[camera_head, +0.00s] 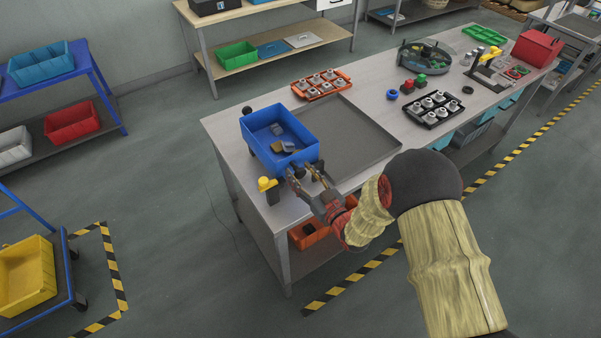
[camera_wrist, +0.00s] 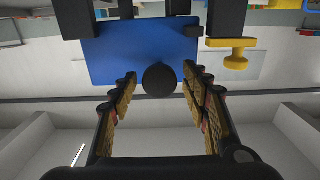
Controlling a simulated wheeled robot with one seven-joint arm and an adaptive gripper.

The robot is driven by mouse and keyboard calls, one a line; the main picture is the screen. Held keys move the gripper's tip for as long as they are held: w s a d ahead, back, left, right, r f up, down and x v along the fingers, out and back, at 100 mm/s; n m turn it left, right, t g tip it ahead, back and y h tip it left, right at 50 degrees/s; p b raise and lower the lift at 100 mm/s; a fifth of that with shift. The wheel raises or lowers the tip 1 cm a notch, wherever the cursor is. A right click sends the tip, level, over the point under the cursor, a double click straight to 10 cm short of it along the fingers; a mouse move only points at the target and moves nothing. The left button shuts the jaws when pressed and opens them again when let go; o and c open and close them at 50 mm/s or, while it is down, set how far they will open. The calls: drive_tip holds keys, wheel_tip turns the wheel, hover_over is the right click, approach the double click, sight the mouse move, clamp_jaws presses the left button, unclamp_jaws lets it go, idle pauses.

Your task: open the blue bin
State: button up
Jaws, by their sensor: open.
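The blue bin (camera_head: 262,150) stands at the near left corner of the workbench. Its top looks open in the head view, with a few grey and yellowish pieces inside. In the wrist view a flat blue face (camera_wrist: 120,50) of it fills the upper middle. A round black knob (camera_wrist: 160,81) shows in front of that face, between my fingers. My gripper (camera_head: 304,172) is at the bin's near right side, with its fingers open; it also shows in the wrist view (camera_wrist: 160,72). I cannot tell whether the fingers touch the knob or the bin.
A yellow knob on a dark post (camera_head: 267,184) stands close to the bin's near left side. A grey tray (camera_head: 350,140) lies right of the bin. An orange rack (camera_head: 322,84) and black rack (camera_head: 433,108) of metal parts lie farther back. An orange bin (camera_head: 310,234) sits below the benchtop.

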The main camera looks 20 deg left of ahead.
drive_tip(key=shift+w+a, duration=0.2)
drive_tip(key=shift+c, duration=0.7)
clamp_jaws()
